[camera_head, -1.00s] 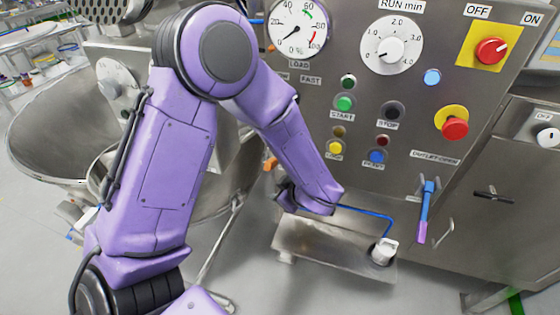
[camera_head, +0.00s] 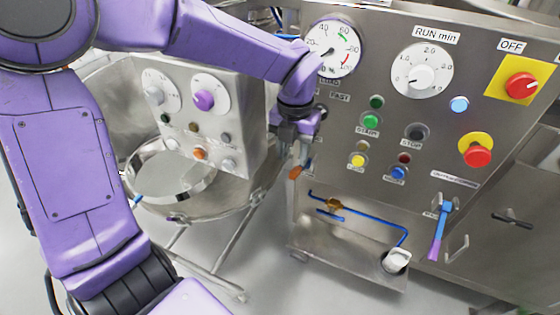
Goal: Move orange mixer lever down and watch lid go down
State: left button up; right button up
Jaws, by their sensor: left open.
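A small orange lever end (camera_head: 296,172) shows at the left edge of the steel control panel (camera_head: 385,145), below the gauge. The rest of the lever is hidden behind my left gripper (camera_head: 300,150). My left gripper is open and points down just above the orange end; I cannot tell whether it touches it. My left arm comes in from the left and crosses over the mixer. A steel mixer bowl (camera_head: 235,195) stands left of the panel. I cannot make out the lid for certain. My right gripper is not in view.
The panel carries a round gauge (camera_head: 333,48), a RUN min dial (camera_head: 421,70), several coloured buttons and a red stop knob (camera_head: 477,156). A blue and purple outlet handle (camera_head: 439,232) hangs at the lower right. Blue piping (camera_head: 360,218) runs below the panel.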

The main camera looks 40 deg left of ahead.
aim_at(294, 171)
pick_arm(q)
notch_tip(294, 171, down, 3)
jog(key=shift+r+b, duration=0.1)
jog(key=shift+b, duration=0.65)
jog(key=f, duration=0.1)
jog(key=f+p, duration=0.1)
jog(key=f, duration=0.1)
jog(key=shift+w+d+f+p, duration=0.2)
jog(key=shift+d+p, duration=0.1)
jog(key=shift+p, duration=0.05)
jog(key=shift+s+a+f, duration=0.15)
jog(key=shift+a+f, duration=0.05)
jog(key=shift+f, duration=0.3)
jog(key=shift+d, duration=0.1)
grip_shut()
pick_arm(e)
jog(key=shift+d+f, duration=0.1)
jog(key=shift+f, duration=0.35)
